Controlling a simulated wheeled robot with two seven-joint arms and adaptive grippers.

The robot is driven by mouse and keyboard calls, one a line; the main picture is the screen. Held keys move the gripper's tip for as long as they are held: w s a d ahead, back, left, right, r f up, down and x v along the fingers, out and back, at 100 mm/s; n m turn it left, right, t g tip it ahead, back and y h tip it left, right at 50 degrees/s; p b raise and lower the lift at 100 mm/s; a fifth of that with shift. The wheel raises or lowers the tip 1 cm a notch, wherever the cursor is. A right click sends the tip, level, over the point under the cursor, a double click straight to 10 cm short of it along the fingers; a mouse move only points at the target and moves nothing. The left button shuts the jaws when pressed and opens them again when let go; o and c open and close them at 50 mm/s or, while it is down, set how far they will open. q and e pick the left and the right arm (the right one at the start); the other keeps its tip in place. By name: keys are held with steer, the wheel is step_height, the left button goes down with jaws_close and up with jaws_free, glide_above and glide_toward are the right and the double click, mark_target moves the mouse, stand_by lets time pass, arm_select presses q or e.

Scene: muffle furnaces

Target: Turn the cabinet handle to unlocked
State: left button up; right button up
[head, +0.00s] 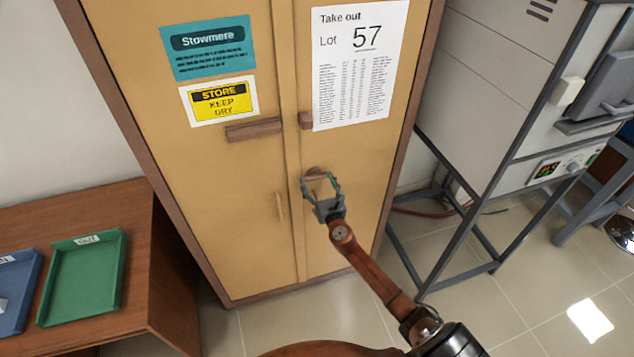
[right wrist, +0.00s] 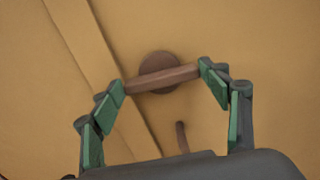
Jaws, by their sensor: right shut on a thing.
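The tan cabinet (head: 235,170) has two doors and a brown frame. Its turning handle is a brown bar (right wrist: 150,80) on a round brown base (right wrist: 158,62), on the right door beside the seam; in the head view the handle (head: 316,172) is small and partly covered by my gripper. My right gripper (head: 321,183) is at this handle. In the right wrist view its green-padded fingers (right wrist: 162,78) are shut on the two ends of the bar. The bar lies nearly level there, slightly tilted, right end higher. My left gripper is out of view.
A brown latch bar (head: 253,129) crosses the left door, with a small brown block (head: 305,120) across the seam. A wooden table (head: 150,270) with a green tray (head: 122,275) stands left. A grey furnace on a metal stand (head: 500,110) stands right.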

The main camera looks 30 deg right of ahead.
steer(key=m+b, duration=0.2)
steer(key=m, duration=0.2)
steer(key=shift+f+m, duration=0.15)
steer(key=shift+m, duration=0.25)
steer(key=m+b, duration=0.1)
steer(key=m, duration=0.3)
steer(key=shift+d, duration=0.15)
steer(key=m+b, duration=0.1)
steer(key=m, duration=0.3)
steer(key=shift+m, duration=2.2)
steer(key=shift+f, duration=0.1)
steer(key=o, duration=1.2)
steer(key=shift+c, duration=0.2)
steer(key=shift+s, duration=0.1)
